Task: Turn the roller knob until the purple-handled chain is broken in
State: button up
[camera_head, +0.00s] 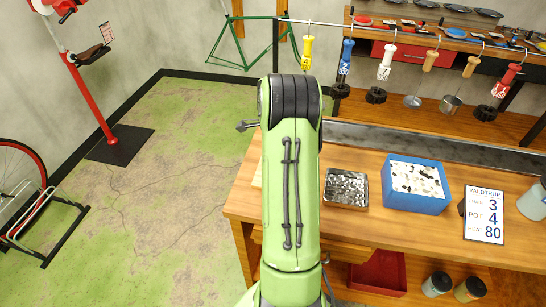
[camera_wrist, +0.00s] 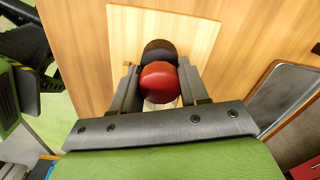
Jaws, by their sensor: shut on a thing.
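The roller knob (camera_wrist: 160,82) is a round red ball between the two fingers of my gripper (camera_wrist: 158,72) in the wrist view. The fingers are shut on it, one on each side. A dark brown and black rounded part (camera_wrist: 160,52) sits just behind the knob, over a pale wooden board (camera_wrist: 125,30). In the head view my own green arm hides the gripper and the knob. I cannot make out a purple handle or its chain in either view.
Handles in yellow (camera_head: 307,53), blue (camera_head: 346,57), white (camera_head: 386,62), tan and red (camera_head: 507,81) hang from a rail. The workbench (camera_head: 400,240) holds a metal tray (camera_head: 346,188), a blue bin (camera_head: 416,204) and a sign (camera_head: 484,213) reading chain 3, pot 4, heat 80.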

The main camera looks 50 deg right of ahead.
jog(key=m+b, duration=0.1)
jog(key=m, duration=0.4)
jog(key=shift+f+m, duration=0.1)
jog(key=shift+m, duration=0.3)
jog(key=m+b, duration=0.1)
jog(key=m, duration=0.5)
jog(key=shift+b, duration=0.4)
jog(key=n, duration=0.1)
jog(key=n+p, duration=0.1)
jog(key=n, duration=0.1)
jog(key=shift+r+n, duration=0.2)
jog(key=shift+n, duration=0.1)
jog(key=n, duration=0.4)
jog(key=shift+p, duration=0.3)
jog(key=n, duration=0.4)
jog(key=shift+n+p, duration=0.3)
jog(key=shift+p, duration=0.05)
jog(key=n, duration=0.4)
jog(key=shift+f+n, duration=0.1)
jog(key=shift+n, duration=0.2)
jog(key=o, duration=1.2)
notch_tip(320, 180, up, 11)
jog(key=p, duration=0.8)
jog(key=shift+f+p, duration=0.2)
jog(key=shift+p, duration=0.2)
jog(key=shift+f+b, duration=0.3)
